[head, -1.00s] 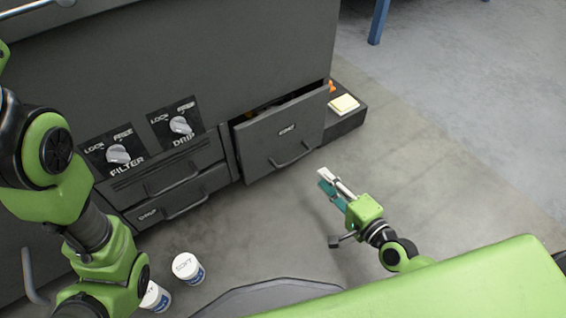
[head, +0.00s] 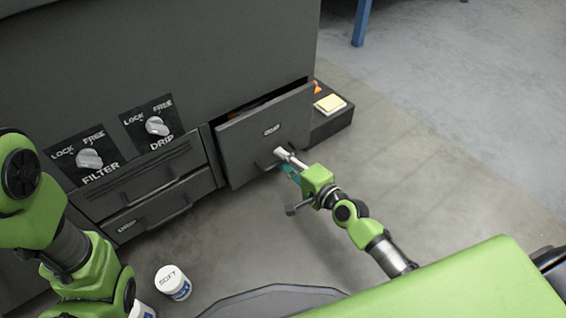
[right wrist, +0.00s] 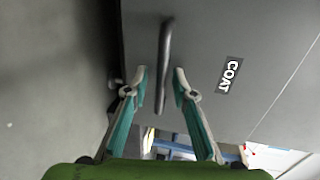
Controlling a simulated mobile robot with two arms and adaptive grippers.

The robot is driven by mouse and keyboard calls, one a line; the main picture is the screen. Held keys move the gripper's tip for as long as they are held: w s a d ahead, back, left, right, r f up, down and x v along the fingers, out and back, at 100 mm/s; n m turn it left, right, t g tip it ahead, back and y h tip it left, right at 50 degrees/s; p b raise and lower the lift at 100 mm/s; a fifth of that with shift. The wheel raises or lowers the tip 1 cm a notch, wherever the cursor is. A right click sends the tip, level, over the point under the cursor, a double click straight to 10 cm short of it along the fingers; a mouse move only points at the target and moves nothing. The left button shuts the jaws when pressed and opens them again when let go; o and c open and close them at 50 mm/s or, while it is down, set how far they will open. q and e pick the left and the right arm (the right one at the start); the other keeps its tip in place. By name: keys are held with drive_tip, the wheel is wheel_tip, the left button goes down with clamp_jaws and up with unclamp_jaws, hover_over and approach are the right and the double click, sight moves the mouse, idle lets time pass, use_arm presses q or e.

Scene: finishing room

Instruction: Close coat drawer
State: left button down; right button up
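The coat drawer (head: 245,148) is a dark grey front with a small COAT label, low in the cabinet. It stands partly open, with a dark gap above its front. My right gripper (head: 283,157) is at the drawer front, by its handle. In the right wrist view the drawer front (right wrist: 205,35) fills the upper right, and its bar handle (right wrist: 164,60) lies between the two spread fingertips of my right gripper (right wrist: 160,73). I cannot tell whether the fingers touch the bar. My left arm shows at the left of the head view, its gripper out of view.
FILTER (head: 89,159) and DRIP (head: 157,126) knobs sit left of the drawer. Two closed drawers (head: 150,212) lie below them. A white SOFT tub (head: 172,283) stands on the floor. The floor at right is clear.

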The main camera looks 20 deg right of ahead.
drive_tip(key=shift+w+a, duration=0.1)
drive_tip(key=shift+w, duration=0.1)
clamp_jaws()
drive_tip(key=x, duration=0.3)
drive_tip(key=shift+w+r, duration=0.35)
drive_tip(key=shift+w, duration=0.1)
unclamp_jaws()
drive_tip(key=shift+a, duration=0.15)
drive_tip(key=shift+w+a, duration=0.1)
drive_tip(key=shift+w, duration=0.05)
